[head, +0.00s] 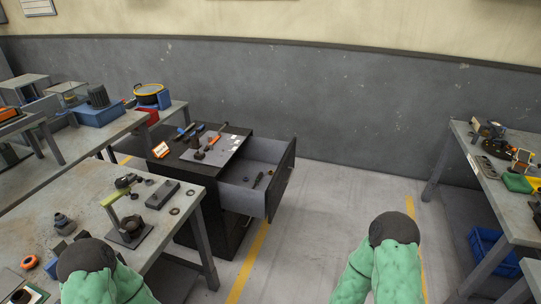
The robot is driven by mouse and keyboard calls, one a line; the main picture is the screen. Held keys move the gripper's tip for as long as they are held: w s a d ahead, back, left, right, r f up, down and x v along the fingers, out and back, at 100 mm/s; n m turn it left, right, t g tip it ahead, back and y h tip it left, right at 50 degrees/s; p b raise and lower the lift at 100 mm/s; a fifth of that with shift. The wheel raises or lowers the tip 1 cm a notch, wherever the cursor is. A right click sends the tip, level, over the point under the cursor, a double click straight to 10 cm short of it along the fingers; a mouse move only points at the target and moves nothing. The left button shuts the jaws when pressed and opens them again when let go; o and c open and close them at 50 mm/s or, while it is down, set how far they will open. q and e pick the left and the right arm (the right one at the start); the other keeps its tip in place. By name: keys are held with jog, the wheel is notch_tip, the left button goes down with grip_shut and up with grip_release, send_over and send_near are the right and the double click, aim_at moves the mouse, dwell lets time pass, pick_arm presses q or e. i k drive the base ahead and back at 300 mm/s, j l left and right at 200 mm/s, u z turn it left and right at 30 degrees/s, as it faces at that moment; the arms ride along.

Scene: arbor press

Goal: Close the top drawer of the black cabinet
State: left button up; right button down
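The black cabinet (212,219) stands against the back wall, left of centre, partly behind the front left workbench. Its top drawer (283,178) is pulled out to the right, with a grey inner wall and a black front. A few small tools lie inside it. Only rounded green and dark parts of my two arms show at the bottom edge, the left one over the left workbench and the right one over the floor. Neither gripper's fingers are visible, and both arms are apart from the drawer.
The left workbench (165,228) holds a green arbor press (122,208) close to the cabinet. Another workbench (456,140) and a blue crate (492,250) are at the right. The floor between (325,215) is clear.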

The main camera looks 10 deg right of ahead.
aim_at(256, 154)
jog(key=i+l+u, duration=0.2)
jog(key=u, duration=0.15)
jog(key=i+l+u, duration=0.2)
jog(key=l+u, duration=0.2)
jog(key=i+l+u, duration=0.1)
jog(key=l+u, duration=0.25)
jog(key=i+l+u, duration=0.1)
jog(key=l, duration=0.65)
jog(key=i+l, duration=0.2)
jog(key=l, duration=0.5)
jog(key=i+l+u, duration=0.15)
jog(key=l, duration=0.6)
jog(key=i+l, duration=0.1)
jog(key=l, duration=0.65)
jog(key=i+l+u, duration=0.15)
jog(key=l, duration=0.6)
jog(key=k, duration=0.05)
